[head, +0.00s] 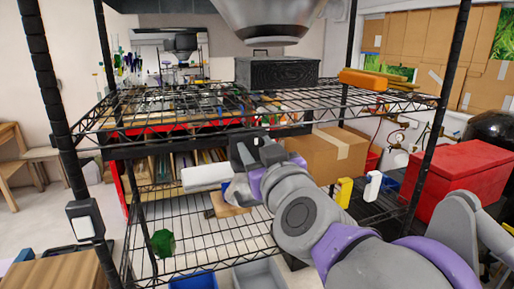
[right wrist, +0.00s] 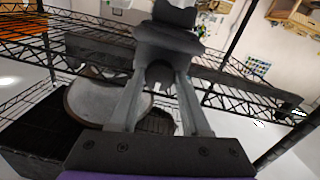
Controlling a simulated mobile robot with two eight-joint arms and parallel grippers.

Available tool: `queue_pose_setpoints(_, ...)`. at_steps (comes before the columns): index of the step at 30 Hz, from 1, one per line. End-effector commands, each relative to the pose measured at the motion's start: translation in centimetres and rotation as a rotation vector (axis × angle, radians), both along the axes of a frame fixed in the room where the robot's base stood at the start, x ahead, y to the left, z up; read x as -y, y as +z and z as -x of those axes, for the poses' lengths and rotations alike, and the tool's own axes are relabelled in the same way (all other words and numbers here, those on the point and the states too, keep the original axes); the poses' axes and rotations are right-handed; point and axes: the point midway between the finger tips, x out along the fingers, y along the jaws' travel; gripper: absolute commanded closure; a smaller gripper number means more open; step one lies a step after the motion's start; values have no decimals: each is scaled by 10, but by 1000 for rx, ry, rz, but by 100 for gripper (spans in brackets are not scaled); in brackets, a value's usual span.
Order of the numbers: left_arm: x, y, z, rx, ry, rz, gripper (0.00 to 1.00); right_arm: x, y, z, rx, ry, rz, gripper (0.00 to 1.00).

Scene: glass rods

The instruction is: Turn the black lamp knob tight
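My right gripper (head: 252,152) is at the middle of the black wire rack, below its upper shelf, with dark fingers and a grey and purple wrist. In the right wrist view, its grey fingers (right wrist: 160,58) lean inward around a small dark round shape (right wrist: 159,76). I cannot tell whether this shape is the black lamp knob or part of the gripper, or whether the fingers grip anything. A large grey lamp-like shade (head: 265,14) hangs at the top of the head view; no knob shows clearly on it. My left gripper is out of view.
The wire rack's upper shelf (head: 195,110) holds a black box (head: 278,72) and an orange item (head: 363,79). A cardboard box (head: 327,155) and a white item (head: 205,177) are close to my right gripper. A red box (head: 458,178) stands right. Rack posts and shelf edges surround the arm.

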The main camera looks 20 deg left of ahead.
Motion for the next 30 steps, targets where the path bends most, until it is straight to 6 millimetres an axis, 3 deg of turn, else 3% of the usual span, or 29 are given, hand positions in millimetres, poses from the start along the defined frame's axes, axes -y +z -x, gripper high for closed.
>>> queue_pose_setpoints(1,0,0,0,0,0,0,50,0,0,0,0,0,0,72)
queue_pose_setpoints(6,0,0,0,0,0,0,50,0,0,0,0,0,0,100)
queue_pose_setpoints(17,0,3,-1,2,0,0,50,0,1,0,-25,0,-38,100)
queue_pose_setpoints(30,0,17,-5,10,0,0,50,1,2,0,-209,0,-311,100)
